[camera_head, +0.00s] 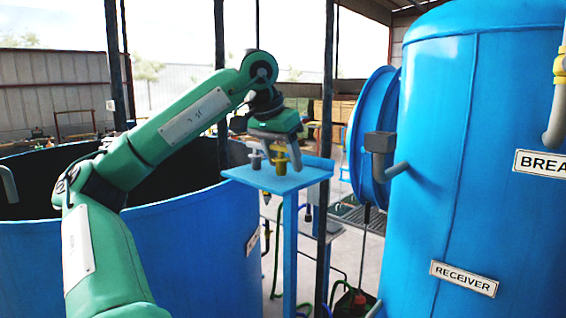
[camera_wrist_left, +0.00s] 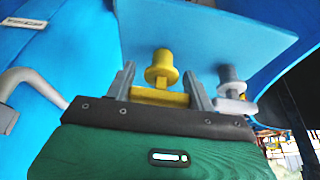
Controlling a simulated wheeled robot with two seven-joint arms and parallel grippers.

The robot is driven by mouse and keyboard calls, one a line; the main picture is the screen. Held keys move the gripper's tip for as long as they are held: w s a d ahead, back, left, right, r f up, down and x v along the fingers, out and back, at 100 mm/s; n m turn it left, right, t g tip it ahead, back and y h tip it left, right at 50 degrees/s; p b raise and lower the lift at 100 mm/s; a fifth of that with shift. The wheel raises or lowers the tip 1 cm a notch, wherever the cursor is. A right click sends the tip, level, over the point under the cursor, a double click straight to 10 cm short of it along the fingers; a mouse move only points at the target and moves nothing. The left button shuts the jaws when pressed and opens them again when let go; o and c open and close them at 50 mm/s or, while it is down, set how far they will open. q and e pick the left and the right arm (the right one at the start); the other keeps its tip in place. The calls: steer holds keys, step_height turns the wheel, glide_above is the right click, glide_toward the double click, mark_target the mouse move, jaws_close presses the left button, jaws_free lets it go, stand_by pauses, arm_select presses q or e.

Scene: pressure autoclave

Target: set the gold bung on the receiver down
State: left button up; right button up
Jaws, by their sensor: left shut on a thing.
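The gold bung (camera_head: 280,166) is upright under my left gripper (camera_head: 278,146), at the top of a small blue stand (camera_head: 307,178). In the left wrist view the gold bung (camera_wrist_left: 162,68) has its yellow bar between the two fingers of my left gripper (camera_wrist_left: 160,92), which is shut on it. I cannot tell whether its foot touches the stand. A grey bung (camera_head: 256,162) stands just left of it on the same stand; it also shows in the wrist view (camera_wrist_left: 232,78). The receiver (camera_head: 430,160) is the tall blue tank at the right, with a RECEIVER label. My right gripper is not in view.
A large open blue vat (camera_head: 180,250) stands left of the stand, behind my left arm. A dark post (camera_head: 327,120) rises beside the stand. A grey elbow pipe (camera_head: 385,155) juts from the receiver's left side, near a round blue door (camera_head: 367,135).

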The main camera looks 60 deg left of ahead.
arm_select(q)
steer(key=shift+f, duration=0.4)
steer(key=shift+f, duration=0.2)
steer(key=o, duration=1)
steer(key=shift+r, duration=0.1)
steer(key=shift+r, duration=0.2)
steer(key=b+v, duration=0.1)
steer(key=v, duration=1.1)
